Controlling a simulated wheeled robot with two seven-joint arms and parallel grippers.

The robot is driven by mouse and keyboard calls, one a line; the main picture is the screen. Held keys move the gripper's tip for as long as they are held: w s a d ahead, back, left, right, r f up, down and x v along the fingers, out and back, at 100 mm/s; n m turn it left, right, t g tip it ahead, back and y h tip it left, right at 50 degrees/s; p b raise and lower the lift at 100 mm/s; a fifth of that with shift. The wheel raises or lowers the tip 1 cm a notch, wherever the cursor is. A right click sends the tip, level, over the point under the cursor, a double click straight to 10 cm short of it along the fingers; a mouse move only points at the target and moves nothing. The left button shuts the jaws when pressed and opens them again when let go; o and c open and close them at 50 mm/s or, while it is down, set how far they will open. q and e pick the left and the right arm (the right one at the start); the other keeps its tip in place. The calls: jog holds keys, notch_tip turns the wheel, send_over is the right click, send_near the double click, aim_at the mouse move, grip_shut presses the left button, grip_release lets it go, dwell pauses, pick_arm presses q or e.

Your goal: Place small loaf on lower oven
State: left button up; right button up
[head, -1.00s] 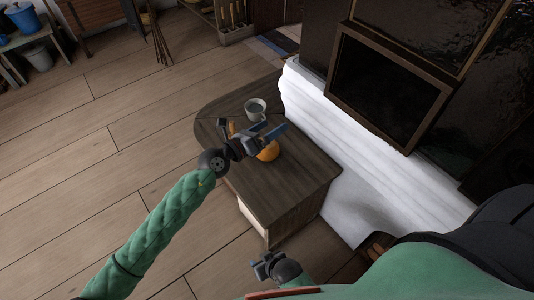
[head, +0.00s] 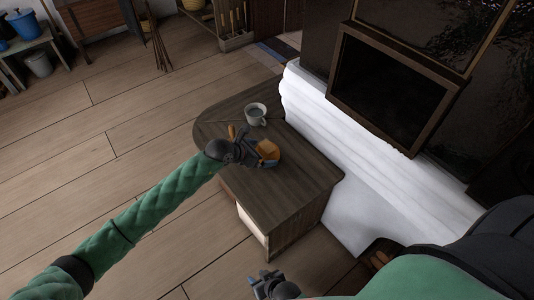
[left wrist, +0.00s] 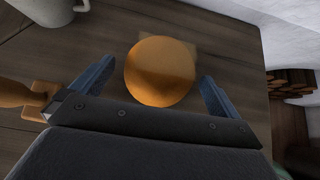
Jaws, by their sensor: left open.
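The small loaf (head: 267,150) is round and orange-brown and lies on the dark wooden bench top (head: 285,188). In the left wrist view the loaf (left wrist: 160,71) sits between the two blue fingers of my left gripper (left wrist: 152,84), with a gap on each side. My left gripper (head: 266,157) is open and low over the bench at the loaf. My right gripper (head: 264,283) is at the bottom of the head view, partly cut off, away from the loaf. A dark framed oven opening (head: 388,88) is in the stove at the right; I cannot tell if it is the lower oven.
A grey mug (head: 256,114) stands behind the loaf on the bench; it also shows in the left wrist view (left wrist: 52,10). A wooden-handled tool (left wrist: 20,97) lies left of the gripper. The white stove ledge (head: 350,150) borders the bench. Logs (left wrist: 291,82) are stacked at the right.

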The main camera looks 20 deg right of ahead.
aim_at(267, 152)
pick_arm(q)
jog(key=shift+x, duration=1.6)
jog(key=c, duration=1.1)
jog(key=shift+o, duration=0.2)
jog(key=shift+r, duration=0.1)
